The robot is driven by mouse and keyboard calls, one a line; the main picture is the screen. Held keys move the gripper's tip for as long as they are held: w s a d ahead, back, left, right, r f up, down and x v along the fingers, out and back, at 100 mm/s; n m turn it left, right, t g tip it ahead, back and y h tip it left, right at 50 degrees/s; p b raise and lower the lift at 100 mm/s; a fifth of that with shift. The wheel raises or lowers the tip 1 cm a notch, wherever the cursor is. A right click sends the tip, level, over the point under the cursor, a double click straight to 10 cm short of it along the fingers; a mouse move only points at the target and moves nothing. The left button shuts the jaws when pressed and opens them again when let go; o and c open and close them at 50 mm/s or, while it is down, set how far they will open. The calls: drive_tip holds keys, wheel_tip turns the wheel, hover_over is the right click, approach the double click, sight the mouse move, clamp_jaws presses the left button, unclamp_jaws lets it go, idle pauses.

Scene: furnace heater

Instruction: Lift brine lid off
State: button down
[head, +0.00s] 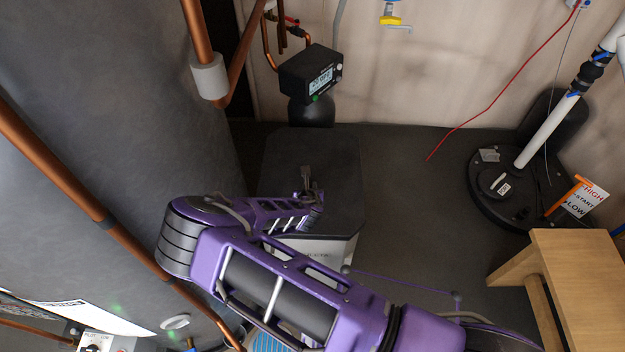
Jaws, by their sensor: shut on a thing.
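The brine lid (340,165) is a dark, rounded, nearly square panel in the middle of the head view. It lies above a pale tank (325,250), whose front shows small partly hidden lettering. My purple arm reaches in from the lower right and bends back toward the lid. My gripper (307,188) is over the middle of the lid, shut on what looks like its small handle. The fingertips are small and dark against the lid, so their exact contact is hard to see. I cannot tell whether a gap exists between lid and tank.
A softener control head (310,72) with a lit display stands just behind the lid. A large grey cylinder (120,150) and copper pipe (55,170) are close on the left.

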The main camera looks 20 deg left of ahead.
drive_tip(key=shift+r+p, duration=0.9)
drive_tip(key=shift+r, duration=0.55)
drive_tip(key=shift+r+p, duration=1.2)
drive_tip(key=shift+r, duration=0.75)
drive_tip(key=shift+r, duration=0.1)
